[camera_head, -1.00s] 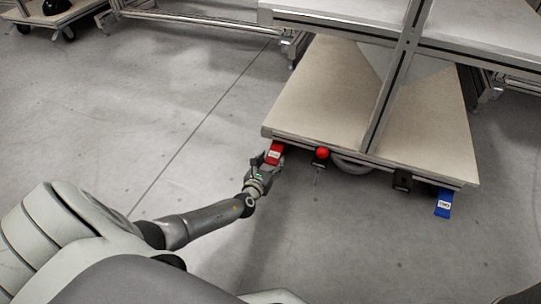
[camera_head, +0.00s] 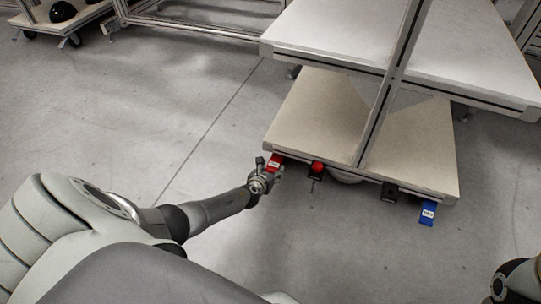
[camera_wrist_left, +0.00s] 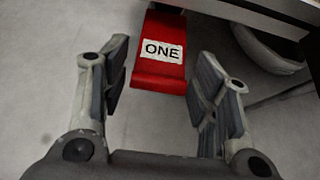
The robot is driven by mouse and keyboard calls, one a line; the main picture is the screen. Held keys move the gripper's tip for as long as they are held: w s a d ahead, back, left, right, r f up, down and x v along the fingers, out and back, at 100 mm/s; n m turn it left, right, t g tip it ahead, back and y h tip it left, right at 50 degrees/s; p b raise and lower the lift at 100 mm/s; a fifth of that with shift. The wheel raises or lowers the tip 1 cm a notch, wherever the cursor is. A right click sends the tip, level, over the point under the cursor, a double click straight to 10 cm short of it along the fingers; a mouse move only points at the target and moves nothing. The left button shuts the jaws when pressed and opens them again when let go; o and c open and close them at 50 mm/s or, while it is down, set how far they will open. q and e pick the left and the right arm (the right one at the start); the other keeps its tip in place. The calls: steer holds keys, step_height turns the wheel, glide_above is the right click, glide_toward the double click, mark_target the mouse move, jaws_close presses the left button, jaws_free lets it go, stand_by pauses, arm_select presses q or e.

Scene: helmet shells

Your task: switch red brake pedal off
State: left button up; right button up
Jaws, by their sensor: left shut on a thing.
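The red brake pedal (camera_head: 274,162) sticks out from the front left corner of the cart's lower shelf. In the left wrist view the pedal (camera_wrist_left: 160,50) carries a white label reading "ONE". My left gripper (camera_head: 265,170) is at the pedal's outer end in the head view. The right gripper is not in view.
A red knob (camera_head: 318,168) on a black mount and a blue pedal (camera_head: 428,213) sit along the same shelf edge (camera_head: 360,179). Another cart with black helmet shells (camera_head: 62,12) stands far left. The floor left of the cart is clear.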

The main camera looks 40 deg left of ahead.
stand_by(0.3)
arm_select(q)
steer(key=o, duration=1.2)
steer(key=shift+c, duration=0.2)
steer(key=v, duration=1.2)
steer(key=shift+w+a+r, duration=0.1)
steer(key=shift+r, duration=0.05)
